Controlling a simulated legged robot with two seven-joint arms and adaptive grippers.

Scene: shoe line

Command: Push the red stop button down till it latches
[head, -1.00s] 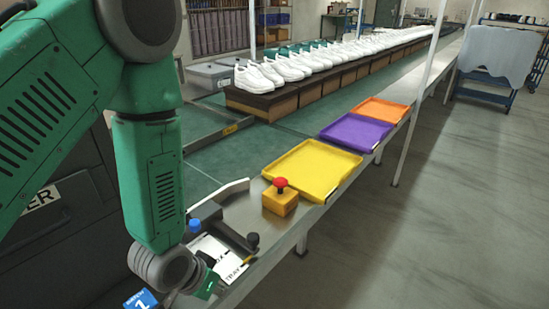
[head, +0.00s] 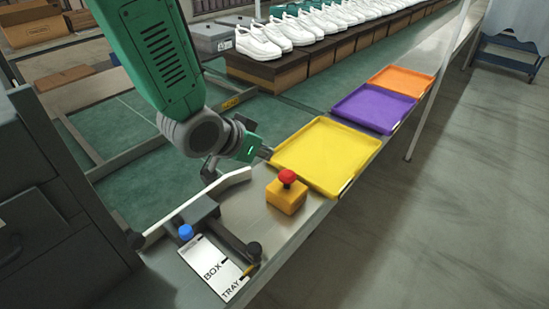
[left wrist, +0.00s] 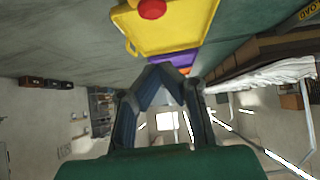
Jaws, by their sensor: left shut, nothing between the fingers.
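The red stop button (head: 287,176) is a mushroom cap on a yellow box (head: 288,198) at the metal table's front edge. Its cap stands above the box in the head view. My left gripper (head: 268,153) is shut and empty. In the head view it appears beyond and slightly left of the button, by the left corner of the yellow tray, apart from the cap. In the left wrist view the red cap (left wrist: 152,9) shows at the top edge, beyond the shut fingers (left wrist: 160,73). My right gripper is not in view.
A yellow tray (head: 329,150), a purple tray (head: 374,108) and an orange tray (head: 401,80) line the table edge. White shoes (head: 259,40) stand behind.

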